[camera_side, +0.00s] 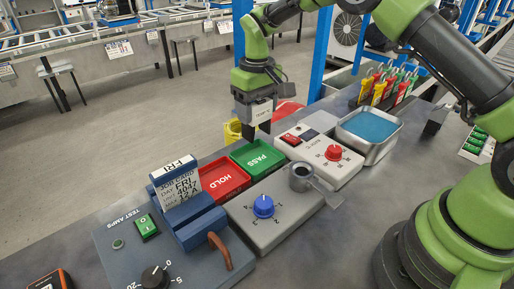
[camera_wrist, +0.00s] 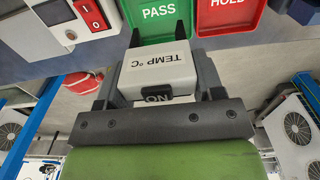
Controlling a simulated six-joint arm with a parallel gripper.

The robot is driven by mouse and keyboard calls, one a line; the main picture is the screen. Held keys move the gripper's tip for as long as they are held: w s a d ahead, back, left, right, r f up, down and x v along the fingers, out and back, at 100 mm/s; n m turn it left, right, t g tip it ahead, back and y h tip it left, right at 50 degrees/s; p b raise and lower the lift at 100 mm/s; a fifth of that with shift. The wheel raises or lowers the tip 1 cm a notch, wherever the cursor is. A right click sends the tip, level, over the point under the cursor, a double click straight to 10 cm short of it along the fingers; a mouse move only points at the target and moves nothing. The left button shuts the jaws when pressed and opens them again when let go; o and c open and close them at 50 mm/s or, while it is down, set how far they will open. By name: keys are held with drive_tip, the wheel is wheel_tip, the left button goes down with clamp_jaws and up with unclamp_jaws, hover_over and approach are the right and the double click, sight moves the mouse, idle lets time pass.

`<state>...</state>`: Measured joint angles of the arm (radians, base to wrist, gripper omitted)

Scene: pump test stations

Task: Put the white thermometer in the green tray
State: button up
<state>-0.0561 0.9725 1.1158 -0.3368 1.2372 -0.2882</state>
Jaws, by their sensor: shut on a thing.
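The white thermometer (camera_wrist: 158,72), a small box marked "TEMP °C" with a dark "ON" switch, is held between the jaws of my gripper (camera_side: 256,122). In the side view the thermometer (camera_side: 262,111) is a pale block at the gripper's end, partly covered by the jaws. The green tray (camera_side: 257,158), marked "PASS", lies on the bench just below and in front of the gripper in the side view. In the wrist view the green tray (camera_wrist: 157,24) shows beyond the thermometer, which covers part of its near edge. The tray shows no loose object in it.
A red "HOLD" tray (camera_side: 222,180) adjoins the green one. A job card (camera_side: 174,184) stands upright on a blue test unit. Meter boxes with blue (camera_side: 263,206) and red (camera_side: 333,153) knobs sit nearby. A blue-lined bath (camera_side: 371,127) lies to the right.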

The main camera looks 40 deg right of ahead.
wheel_tip(320, 180, down, 8)
drive_tip(key=shift+r, duration=0.25)
drive_tip(key=shift+f, duration=0.2)
drive_tip(key=o, duration=1)
drive_tip(key=shift+o, duration=0.2)
drive_tip(key=shift+r, duration=0.1)
